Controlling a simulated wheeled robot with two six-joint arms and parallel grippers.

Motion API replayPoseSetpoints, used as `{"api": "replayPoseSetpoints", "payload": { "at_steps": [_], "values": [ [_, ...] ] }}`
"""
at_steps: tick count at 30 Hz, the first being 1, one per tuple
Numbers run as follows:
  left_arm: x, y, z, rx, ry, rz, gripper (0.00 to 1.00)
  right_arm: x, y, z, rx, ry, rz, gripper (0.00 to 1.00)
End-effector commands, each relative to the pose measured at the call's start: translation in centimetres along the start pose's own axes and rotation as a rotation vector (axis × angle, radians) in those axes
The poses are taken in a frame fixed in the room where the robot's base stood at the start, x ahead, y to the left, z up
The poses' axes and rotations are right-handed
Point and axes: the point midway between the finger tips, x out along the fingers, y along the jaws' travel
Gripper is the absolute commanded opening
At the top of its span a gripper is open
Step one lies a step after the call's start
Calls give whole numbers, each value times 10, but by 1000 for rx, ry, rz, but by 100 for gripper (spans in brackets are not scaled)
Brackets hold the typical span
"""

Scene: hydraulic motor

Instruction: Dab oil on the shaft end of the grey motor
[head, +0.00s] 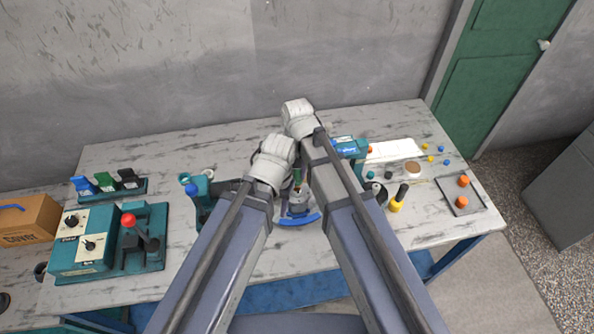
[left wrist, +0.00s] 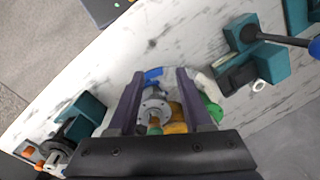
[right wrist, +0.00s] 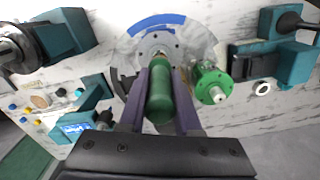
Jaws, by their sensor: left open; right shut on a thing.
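The grey motor (head: 298,200) stands near the middle of the bench, partly covered by my arms. Its round bolted flange (right wrist: 156,47) faces up in the right wrist view and also shows in the left wrist view (left wrist: 154,108). My right gripper (right wrist: 160,92) is shut on a green rounded handle (right wrist: 160,98), held over the flange with its far end toward the centre. Whether its tip touches the shaft end is hidden. My left gripper (left wrist: 160,85) is open, its fingers to either side of the flange in its view; nothing is seen clamped between them.
A green motor (right wrist: 210,84) is right beside the grey one in the right wrist view. A teal control box (head: 85,238) and a red-knobbed lever unit (head: 140,240) are at left. A yellow item with a black top (head: 397,200) and a tray with orange parts (head: 462,194) are at right.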

Motion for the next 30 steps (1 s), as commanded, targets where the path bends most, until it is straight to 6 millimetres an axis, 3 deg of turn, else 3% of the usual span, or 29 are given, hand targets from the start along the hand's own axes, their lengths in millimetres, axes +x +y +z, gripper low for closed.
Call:
{"api": "replayPoseSetpoints", "payload": {
  "at_steps": [21,30],
  "values": [
    [-60,-5,4,-13,0,2,50,-60,0,0,0,1,0,0],
    [-62,-6,4,-14,0,3,50,-62,0,0,0,1,0,0]
  ]
}}
